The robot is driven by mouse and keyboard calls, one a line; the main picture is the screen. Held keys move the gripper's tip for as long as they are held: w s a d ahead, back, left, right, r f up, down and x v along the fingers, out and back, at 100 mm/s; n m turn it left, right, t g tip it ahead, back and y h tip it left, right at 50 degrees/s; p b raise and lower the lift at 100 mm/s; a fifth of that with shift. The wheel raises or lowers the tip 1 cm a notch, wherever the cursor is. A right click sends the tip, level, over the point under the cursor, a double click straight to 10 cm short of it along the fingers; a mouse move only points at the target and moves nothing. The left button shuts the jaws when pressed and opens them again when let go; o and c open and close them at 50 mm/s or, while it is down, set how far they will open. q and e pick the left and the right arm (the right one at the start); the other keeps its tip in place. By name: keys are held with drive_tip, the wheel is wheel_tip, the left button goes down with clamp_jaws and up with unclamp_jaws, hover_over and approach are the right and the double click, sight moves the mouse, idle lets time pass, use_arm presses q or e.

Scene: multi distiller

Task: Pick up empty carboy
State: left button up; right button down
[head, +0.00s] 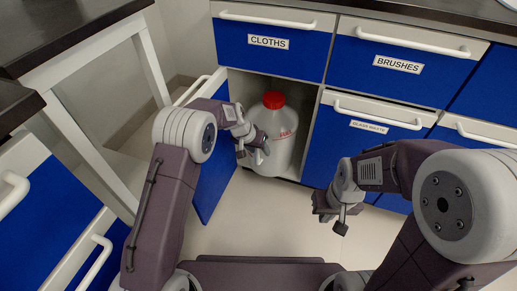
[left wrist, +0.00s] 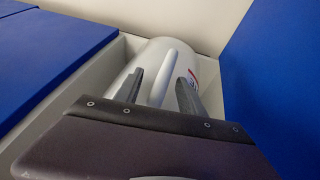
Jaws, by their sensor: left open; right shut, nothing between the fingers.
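The carboy (head: 282,135) is a white jug with a red cap (head: 273,100), upright inside the open lower cupboard below the CLOTHS drawer. My left gripper (head: 257,153) is open in front of the carboy's left side and hides part of it. In the left wrist view the carboy's white body (left wrist: 152,62) and its raised handle show, with the open fingers (left wrist: 158,88) to either side of the handle. I cannot tell whether they touch it. My right gripper (head: 339,222) is shut and empty over the floor, to the right of the cupboard.
The blue cupboard door (head: 213,165) stands open on the left, close to my left arm. Drawers marked CLOTHS (head: 268,42), BRUSHES (head: 398,65) and glass waste (head: 369,127) surround the opening. The floor (head: 262,217) in front is clear.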

use_arm(q)
drive_tip(key=shift+r, duration=0.1)
drive_tip(key=shift+r, duration=0.25)
drive_tip(key=p+v, duration=0.5)
drive_tip(key=v, duration=0.3)
drive_tip(key=shift+a+r, duration=0.2)
drive_tip(key=shift+a, duration=0.05)
drive_tip(key=shift+s, duration=0.1)
